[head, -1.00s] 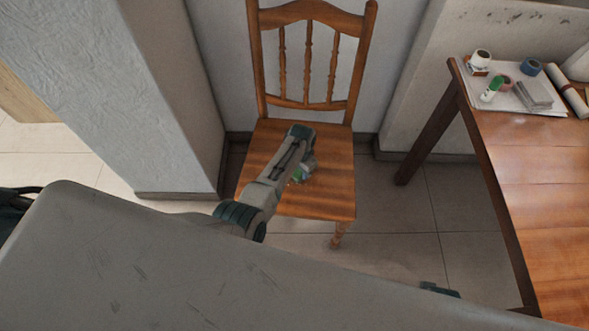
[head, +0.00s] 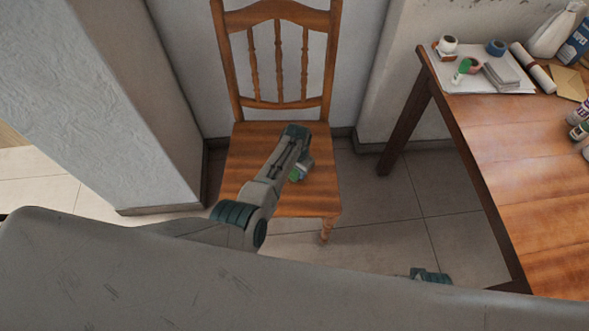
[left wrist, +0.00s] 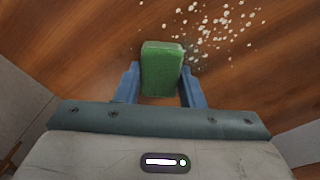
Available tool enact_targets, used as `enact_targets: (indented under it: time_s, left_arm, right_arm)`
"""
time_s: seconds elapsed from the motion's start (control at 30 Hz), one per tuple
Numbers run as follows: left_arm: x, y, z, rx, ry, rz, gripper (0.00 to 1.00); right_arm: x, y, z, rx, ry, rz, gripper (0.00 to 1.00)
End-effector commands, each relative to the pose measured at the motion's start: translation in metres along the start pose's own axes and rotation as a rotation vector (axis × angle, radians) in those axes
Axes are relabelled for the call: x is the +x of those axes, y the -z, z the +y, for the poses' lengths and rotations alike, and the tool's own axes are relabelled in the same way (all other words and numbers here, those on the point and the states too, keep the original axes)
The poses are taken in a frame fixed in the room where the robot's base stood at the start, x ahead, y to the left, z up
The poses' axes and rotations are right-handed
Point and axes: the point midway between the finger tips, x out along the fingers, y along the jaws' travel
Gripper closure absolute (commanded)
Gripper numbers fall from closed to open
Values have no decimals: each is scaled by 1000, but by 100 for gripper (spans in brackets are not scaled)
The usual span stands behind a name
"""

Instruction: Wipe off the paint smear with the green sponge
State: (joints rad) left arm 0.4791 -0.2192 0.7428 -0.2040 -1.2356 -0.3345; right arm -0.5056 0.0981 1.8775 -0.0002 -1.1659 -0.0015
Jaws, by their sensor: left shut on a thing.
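A wooden chair (head: 255,165) stands against the wall in the head view. My left gripper (head: 300,172) reaches over the right part of its seat, mostly hidden by my arm. A bit of the green sponge (head: 296,177) shows beside it. In the left wrist view, my left gripper's blue fingers (left wrist: 158,82) are shut on the green sponge (left wrist: 161,68). Scattered pale specks (left wrist: 215,30) lie on the wood just beyond and right of the sponge, perhaps the paint smear. I cannot tell whether the sponge touches the seat. My right gripper is not visible.
A wooden table (head: 500,150) stands at the right. A wall corner (head: 125,110) stands left of the chair. Tiled floor lies between chair and table.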

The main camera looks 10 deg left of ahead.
Motion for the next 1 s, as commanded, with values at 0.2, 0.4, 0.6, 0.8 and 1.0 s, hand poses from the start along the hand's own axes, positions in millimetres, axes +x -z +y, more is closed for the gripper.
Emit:
enact_targets:
  time_s: [0.2, 0.4, 0.6, 0.8, 1.0]
  left_arm:
    - [-1, -13, -12, 0, 2, -7, 86]
    - [-1, -24, -26, -1, 1, -8, 86]
    - [0, -28, -31, 0, 1, -7, 86]
    - [-3, -36, -42, 0, 1, -6, 86]
    - [-4, -47, -56, 0, 1, -6, 86]
  right_arm:
    - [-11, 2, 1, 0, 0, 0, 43]
    - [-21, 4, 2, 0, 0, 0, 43]
    - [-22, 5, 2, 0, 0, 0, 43]
    - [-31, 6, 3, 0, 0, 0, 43]
    - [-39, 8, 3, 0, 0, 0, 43]
